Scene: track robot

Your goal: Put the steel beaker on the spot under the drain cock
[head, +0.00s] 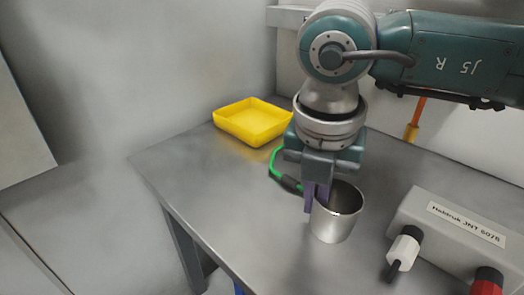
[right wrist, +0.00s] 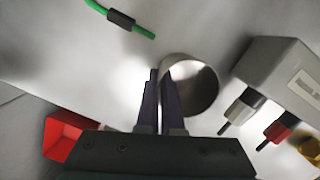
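The steel beaker (head: 340,225) is an open grey metal cup, upright near the front of the metal bench (head: 215,190). In the right wrist view the beaker (right wrist: 203,95) shows its round mouth. My right gripper (head: 316,200) points down at the beaker's left rim, one finger outside the wall and the other at the inner side. Its fingers (right wrist: 160,85) are close together with the wall between them. I cannot tell whether the beaker's base touches the bench. I cannot make out a drain cock or a marked spot. My left gripper is not in view.
A grey labelled box (head: 455,230) with white (head: 405,245) and red (head: 487,283) knobs stands right of the beaker. A green cable with a black end (head: 287,183) lies left. A yellow tray (head: 253,122) stands behind. A red bin (right wrist: 65,135) shows below left.

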